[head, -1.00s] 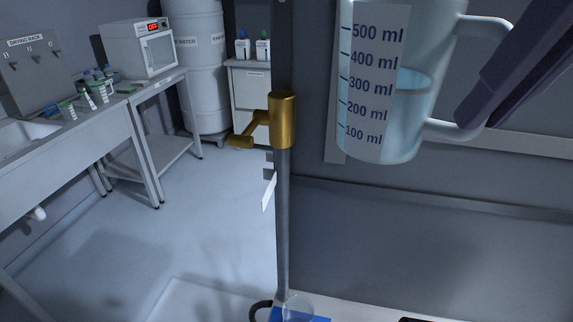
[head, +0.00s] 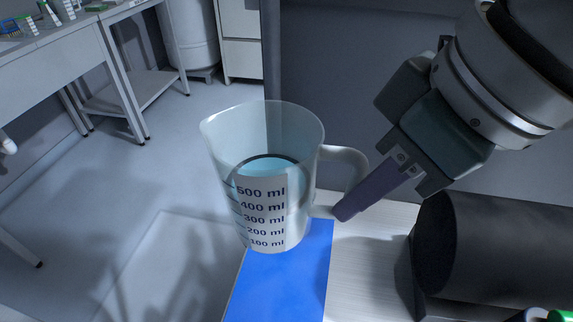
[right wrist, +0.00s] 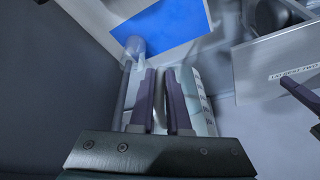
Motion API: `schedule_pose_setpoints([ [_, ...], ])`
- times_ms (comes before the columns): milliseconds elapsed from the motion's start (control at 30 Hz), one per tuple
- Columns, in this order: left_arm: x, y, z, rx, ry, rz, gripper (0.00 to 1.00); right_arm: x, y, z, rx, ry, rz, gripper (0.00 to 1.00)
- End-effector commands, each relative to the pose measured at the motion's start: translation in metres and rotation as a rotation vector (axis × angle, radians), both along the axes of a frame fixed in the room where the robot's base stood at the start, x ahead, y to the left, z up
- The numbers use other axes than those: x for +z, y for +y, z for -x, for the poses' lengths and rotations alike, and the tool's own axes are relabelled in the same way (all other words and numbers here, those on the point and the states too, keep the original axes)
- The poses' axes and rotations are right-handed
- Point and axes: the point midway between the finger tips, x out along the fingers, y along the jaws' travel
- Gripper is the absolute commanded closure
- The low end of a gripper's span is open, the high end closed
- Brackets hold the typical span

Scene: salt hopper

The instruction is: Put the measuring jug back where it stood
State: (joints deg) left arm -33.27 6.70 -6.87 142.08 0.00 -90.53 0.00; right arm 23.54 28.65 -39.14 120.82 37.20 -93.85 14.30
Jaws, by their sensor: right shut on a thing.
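The measuring jug (head: 262,205) is a clear, ml-marked jug with bluish liquid inside. It appears upright in the head view, in front of the far end of a blue mat (head: 290,290); whether its base touches anything is unclear. My right gripper (head: 346,211) is shut on its handle, to the right of the body. In the right wrist view the handle (right wrist: 160,98) lies between the purple fingers, with the blue mat (right wrist: 160,28) beyond. A purple finger at the right edge there seems to be my left gripper (right wrist: 300,98); its opening cannot be seen.
A pale worktop (head: 372,262) carries the mat. A large dark cylinder (head: 495,250) lies close by on the right, with green-capped items (head: 558,316) at the lower right corner. A lab table (head: 50,75) stands at far left, beyond open floor.

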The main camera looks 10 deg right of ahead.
Motion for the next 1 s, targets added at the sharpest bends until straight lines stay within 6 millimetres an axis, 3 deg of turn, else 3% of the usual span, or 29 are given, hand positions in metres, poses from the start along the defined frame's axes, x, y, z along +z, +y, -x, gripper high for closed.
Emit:
schedule_pose_setpoints([
  [200,-0.017,-0.001,0.000,0.001,-0.001,0.003,1.00,-0.067,-0.001,0.002,-0.001,0.008,0.003,1.00],
  [400,-0.030,-0.001,0.000,0.001,-0.001,0.003,1.00,-0.122,0.000,0.001,0.000,0.005,0.001,1.00],
  [867,-0.046,0.001,0.000,-0.004,-0.002,-0.005,1.00,-0.181,0.000,0.001,0.000,0.002,0.002,1.00],
  [1000,-0.046,0.002,0.000,-0.005,-0.001,-0.007,1.00,-0.187,0.000,0.001,0.002,0.000,0.001,1.00],
])
